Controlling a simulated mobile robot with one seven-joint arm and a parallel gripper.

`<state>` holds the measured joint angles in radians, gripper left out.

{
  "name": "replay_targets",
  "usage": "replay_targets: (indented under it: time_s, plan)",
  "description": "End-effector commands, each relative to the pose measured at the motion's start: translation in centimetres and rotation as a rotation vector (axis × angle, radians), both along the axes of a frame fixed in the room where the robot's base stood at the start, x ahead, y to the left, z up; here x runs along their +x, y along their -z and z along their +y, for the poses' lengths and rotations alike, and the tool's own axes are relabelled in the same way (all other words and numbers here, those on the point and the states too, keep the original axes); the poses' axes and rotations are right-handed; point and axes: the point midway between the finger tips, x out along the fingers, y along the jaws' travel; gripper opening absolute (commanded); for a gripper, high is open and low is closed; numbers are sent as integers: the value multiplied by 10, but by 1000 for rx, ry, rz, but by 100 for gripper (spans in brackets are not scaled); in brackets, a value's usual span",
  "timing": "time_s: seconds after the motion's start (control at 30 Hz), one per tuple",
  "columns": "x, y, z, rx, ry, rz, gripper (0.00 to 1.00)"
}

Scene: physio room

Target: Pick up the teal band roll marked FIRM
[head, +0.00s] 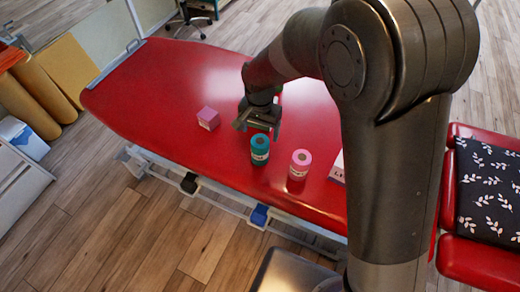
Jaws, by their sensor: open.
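A teal band roll (260,152) stands upright on the red treatment table (160,75), near its front edge. It has a white label whose print is too small to read. My gripper (258,126) is open, pointing down just behind and above this roll. I cannot tell whether the fingers touch it; nothing shows between them. A bit of green shows behind my gripper, mostly hidden, and I cannot tell what it is.
A pink roll (300,164) stands close to the right of the teal one. A mauve block (208,118) lies to the left. A white labelled item (338,167) is partly hidden by my arm. The table's left part is clear.

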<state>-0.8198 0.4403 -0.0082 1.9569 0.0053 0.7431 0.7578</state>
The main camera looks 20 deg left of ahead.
Motion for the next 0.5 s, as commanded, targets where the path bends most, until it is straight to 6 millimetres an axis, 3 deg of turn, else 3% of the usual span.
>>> replay_targets:
  time_s: [0.23, 0.5]
  plan:
    - [-1, 40, -1, -4, 0, 4, 79]
    - [-1, 62, 0, -2, -1, 2, 79]
